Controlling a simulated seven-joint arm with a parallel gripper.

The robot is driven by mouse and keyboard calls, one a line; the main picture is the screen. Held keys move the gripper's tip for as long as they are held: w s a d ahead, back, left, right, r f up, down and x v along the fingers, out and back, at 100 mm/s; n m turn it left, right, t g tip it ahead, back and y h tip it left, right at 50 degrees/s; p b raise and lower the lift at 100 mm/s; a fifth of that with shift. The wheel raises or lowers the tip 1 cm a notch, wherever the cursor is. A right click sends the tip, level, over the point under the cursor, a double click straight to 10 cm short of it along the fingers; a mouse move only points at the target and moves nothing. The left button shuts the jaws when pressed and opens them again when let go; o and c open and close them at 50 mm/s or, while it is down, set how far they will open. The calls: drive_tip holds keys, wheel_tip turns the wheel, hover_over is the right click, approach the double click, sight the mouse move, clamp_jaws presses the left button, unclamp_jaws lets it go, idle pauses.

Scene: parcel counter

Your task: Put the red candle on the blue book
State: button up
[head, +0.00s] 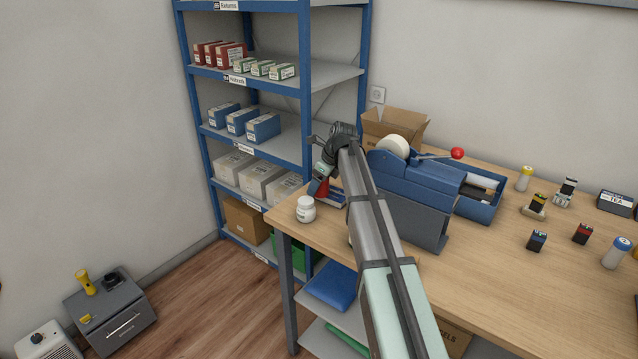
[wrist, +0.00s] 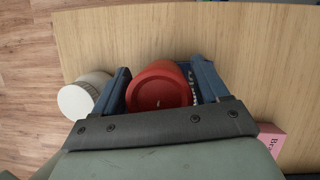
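The red candle (wrist: 158,88) is between the two fingers of my gripper (wrist: 160,85) in the wrist view. It fills nearly all of the gap, and I cannot tell whether both fingers press on it. In the head view the red candle (head: 322,188) shows below my gripper (head: 319,178), low at the left end of the counter. The blue book (head: 337,199) lies flat on the counter beside and partly behind the candle, half hidden by my arm. I cannot tell whether the candle rests on it.
A white jar (head: 306,209) stands close left of my gripper, near the counter edge. A blue tape dispenser (head: 415,175) and an open cardboard box (head: 396,127) stand to the right. A pink box or book (wrist: 271,140) lies right in the wrist view. Several small items stand further right.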

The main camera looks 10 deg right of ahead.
drive_tip(key=shift+o, duration=1)
drive_tip(key=shift+r, duration=0.15)
drive_tip(key=v, duration=1.2)
drive_tip(key=shift+a, duration=0.1)
